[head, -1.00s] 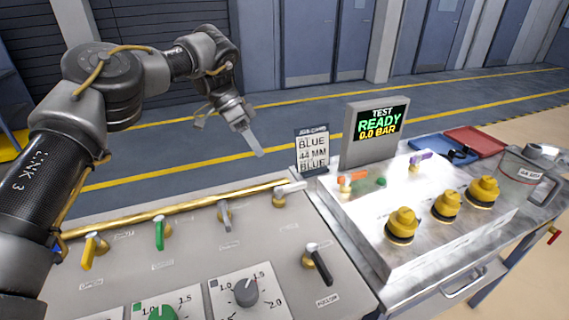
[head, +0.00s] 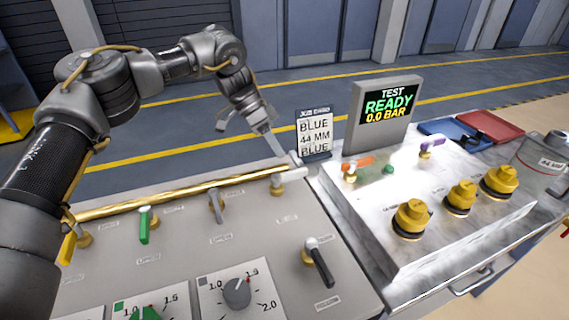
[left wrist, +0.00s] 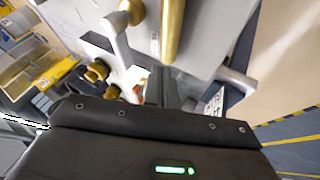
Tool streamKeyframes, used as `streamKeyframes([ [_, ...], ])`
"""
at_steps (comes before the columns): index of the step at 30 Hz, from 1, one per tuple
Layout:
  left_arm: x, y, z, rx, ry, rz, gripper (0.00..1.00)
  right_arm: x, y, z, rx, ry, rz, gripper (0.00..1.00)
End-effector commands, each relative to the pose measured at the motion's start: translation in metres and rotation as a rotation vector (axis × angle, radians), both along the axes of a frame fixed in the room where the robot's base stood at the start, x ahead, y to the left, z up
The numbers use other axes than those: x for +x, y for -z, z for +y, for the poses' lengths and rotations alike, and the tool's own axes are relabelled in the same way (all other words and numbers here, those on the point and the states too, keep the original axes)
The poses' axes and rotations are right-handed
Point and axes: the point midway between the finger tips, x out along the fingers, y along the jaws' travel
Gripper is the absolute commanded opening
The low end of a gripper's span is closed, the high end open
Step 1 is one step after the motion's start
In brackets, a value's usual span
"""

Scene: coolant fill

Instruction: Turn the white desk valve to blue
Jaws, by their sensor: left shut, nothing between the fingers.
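The white desk valve (head: 289,176) sits on a brass fitting at the far right end of the brass pipe, its white lever pointing right in the head view. In the left wrist view its white lever (left wrist: 118,42) and brass knob show at the upper left. My left gripper (head: 276,152) is shut and empty, its fingertips pointing down just behind and above the valve. They look apart from the lever, though the exact gap is hard to tell. In the left wrist view the fingers (left wrist: 163,88) are at the centre. My right gripper is not in view.
The job card (head: 314,135) reads BLUE, 44 MM, BLUE and stands close right of my left gripper. A test screen (head: 388,108) reads READY 0.0 BAR. Grey (head: 217,206), green (head: 145,226) and black (head: 319,263) levers share the panel. The brass pipe (head: 190,193) runs along its back.

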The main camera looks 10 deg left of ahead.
Motion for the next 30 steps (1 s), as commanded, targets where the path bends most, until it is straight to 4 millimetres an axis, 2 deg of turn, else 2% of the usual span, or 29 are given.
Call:
streamKeyframes([
  [2,-0.004,0.014,-0.010,-0.001,0.002,0.003,0.00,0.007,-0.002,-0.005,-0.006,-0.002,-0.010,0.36],
  [12,-0.032,0.010,-0.028,0.001,0.002,0.001,0.00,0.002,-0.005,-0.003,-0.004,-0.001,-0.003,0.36],
  [20,-0.036,0.011,-0.032,0.002,0.001,0.001,0.00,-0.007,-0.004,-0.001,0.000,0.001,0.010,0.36],
  [30,-0.036,0.010,-0.029,0.000,0.006,0.001,0.00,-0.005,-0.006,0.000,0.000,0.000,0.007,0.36],
])
